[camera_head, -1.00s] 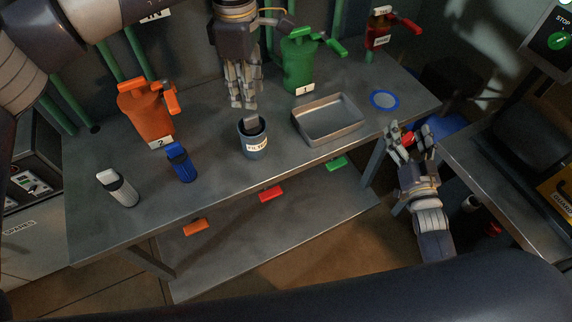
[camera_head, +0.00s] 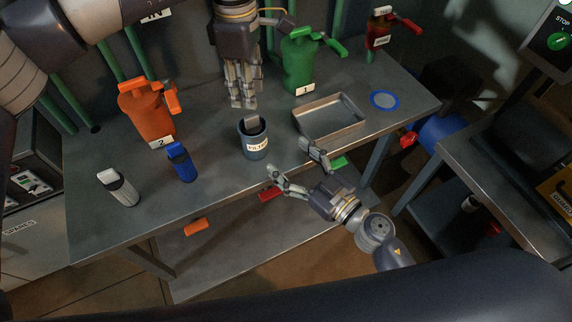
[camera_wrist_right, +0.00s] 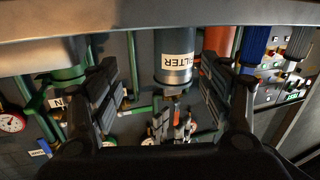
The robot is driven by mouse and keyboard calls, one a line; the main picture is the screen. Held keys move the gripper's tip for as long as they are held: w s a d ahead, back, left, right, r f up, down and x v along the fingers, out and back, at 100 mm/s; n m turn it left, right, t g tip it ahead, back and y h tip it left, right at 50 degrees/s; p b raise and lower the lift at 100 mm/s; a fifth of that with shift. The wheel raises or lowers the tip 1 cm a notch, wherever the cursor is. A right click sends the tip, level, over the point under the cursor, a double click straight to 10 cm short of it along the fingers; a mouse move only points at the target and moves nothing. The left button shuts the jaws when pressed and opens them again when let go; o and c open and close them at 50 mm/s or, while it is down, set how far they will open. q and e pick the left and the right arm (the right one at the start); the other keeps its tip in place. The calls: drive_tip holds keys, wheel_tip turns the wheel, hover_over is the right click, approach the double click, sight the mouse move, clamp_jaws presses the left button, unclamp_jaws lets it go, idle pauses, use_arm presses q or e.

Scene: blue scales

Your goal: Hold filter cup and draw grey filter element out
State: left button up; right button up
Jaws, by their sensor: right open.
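The filter cup (camera_head: 253,152) is a grey-blue cylinder labelled FILTER, standing upright near the front middle of the table. The grey filter element (camera_head: 251,123) sits inside it, its grey top showing above the dark opening. My left gripper (camera_head: 244,102) points down just behind and above the cup, apart from it; whether its fingers are parted is unclear. My right gripper (camera_head: 289,157) is open and empty at the table's front edge, right of the cup, fingers toward it. In the right wrist view the cup (camera_wrist_right: 175,45) appears between the parted fingers (camera_wrist_right: 160,75), farther off.
A metal tray (camera_head: 361,127) lies right of the cup, close to my right gripper. A blue filter (camera_head: 181,163) and a white one (camera_head: 118,188) stand to the left. Orange (camera_head: 147,112) and green (camera_head: 299,68) housings stand behind. A blue-rimmed disc (camera_head: 385,100) lies at right.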

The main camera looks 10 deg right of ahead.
sight(262, 147)
drive_tip(key=shift+s+a+f+y, duration=0.15)
drive_tip(key=shift+s+a+y, duration=0.15)
drive_tip(key=shift+s+a, duration=0.25)
drive_tip(key=shift+w+a, duration=0.15)
drive_tip(key=shift+a, duration=0.15)
drive_tip(key=x, duration=1)
drive_tip(key=shift+w+a+f, duration=0.15)
drive_tip(key=shift+a+f, duration=0.05)
drive_tip(key=shift+c, duration=0.6)
